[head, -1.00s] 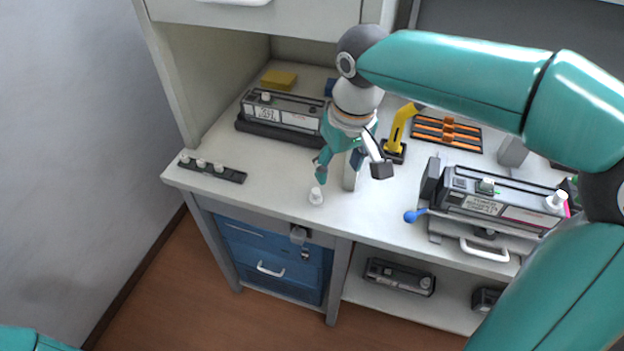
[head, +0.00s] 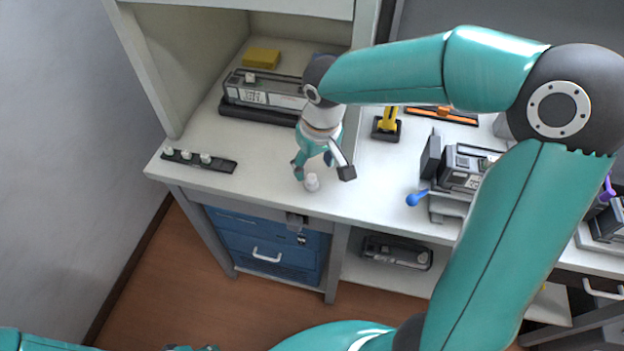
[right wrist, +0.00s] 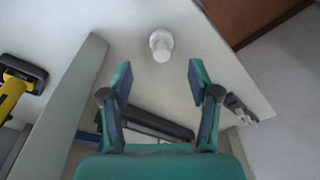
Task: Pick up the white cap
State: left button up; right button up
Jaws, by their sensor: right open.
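The loose white cap (head: 312,184) stands on the light worktop near its front edge. In the right wrist view the cap (right wrist: 161,45) lies just beyond the fingertips, centred across the gap between them. My right gripper (head: 322,172) is open and empty, pointing down over the worktop close to the cap. In the right wrist view both fingers of the gripper (right wrist: 160,73) are spread with nothing between them. Whether a finger touches the cap I cannot tell. My left gripper is not clearly in view; only teal arm parts show at the bottom left.
A black strip (head: 221,165) with white caps lies at the left. A toner cartridge (head: 287,98) and a yellow block (head: 262,58) stand behind. A yellow-handled tool (head: 388,122) and another cartridge with a blue knob (head: 416,198) are at the right. Blue drawers (head: 262,235) sit below.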

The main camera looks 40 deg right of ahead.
aim_at(312, 176)
jog(key=shift+w+a+f, duration=0.1)
jog(key=shift+w+f, duration=0.1)
jog(key=shift+f, duration=1.2)
jog(key=shift+w+f, duration=0.2)
jog(key=shift+f, duration=1.15)
jog(key=c, duration=0.8)
